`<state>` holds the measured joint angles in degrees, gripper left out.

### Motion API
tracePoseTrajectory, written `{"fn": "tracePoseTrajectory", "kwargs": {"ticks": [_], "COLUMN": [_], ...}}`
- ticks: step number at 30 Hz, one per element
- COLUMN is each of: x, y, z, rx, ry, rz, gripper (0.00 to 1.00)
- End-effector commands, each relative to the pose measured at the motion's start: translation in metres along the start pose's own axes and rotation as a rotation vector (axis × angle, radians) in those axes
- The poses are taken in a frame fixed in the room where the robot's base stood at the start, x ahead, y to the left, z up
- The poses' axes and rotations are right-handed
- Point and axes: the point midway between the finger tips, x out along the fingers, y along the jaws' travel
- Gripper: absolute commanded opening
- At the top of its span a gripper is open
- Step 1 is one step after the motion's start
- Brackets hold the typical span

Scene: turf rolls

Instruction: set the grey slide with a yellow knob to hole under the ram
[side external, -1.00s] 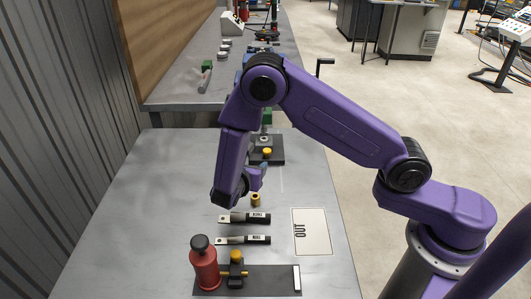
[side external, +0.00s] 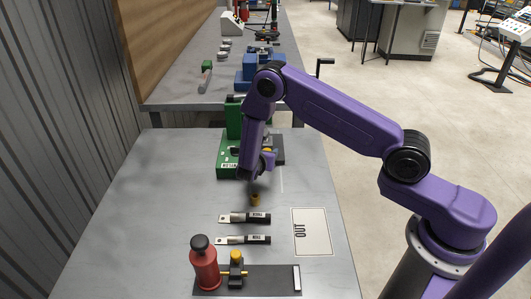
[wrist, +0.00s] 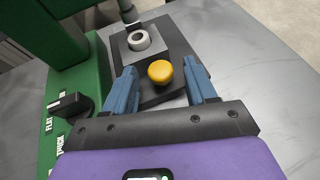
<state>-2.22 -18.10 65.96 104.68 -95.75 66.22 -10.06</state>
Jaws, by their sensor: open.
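The grey slide (wrist: 158,98) with its round yellow knob (wrist: 160,71) lies at the foot of the green press (wrist: 92,88). Contact with the knob cannot be told.
A black lever (wrist: 70,105) sits on the press's labelled face. The table's left side is clear.

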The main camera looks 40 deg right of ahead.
Motion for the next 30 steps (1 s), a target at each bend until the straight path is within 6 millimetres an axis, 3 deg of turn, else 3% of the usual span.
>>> {"fn": "tracePoseTrajectory", "kwargs": {"ticks": [9,15,19,26,30], "x": [0.003,0.003,0.004,0.035,0.042], "y": [0.000,0.000,0.000,0.009,0.012], "z": [0.000,0.000,0.001,0.013,0.017], "rx": [0.000,0.000,0.001,0.004,0.000], "ry": [0.000,0.000,0.000,0.000,0.000], "rz": [-0.001,-0.001,-0.002,-0.002,0.001], "gripper": [0.56,0.00,0.00,0.00,0.00]}}
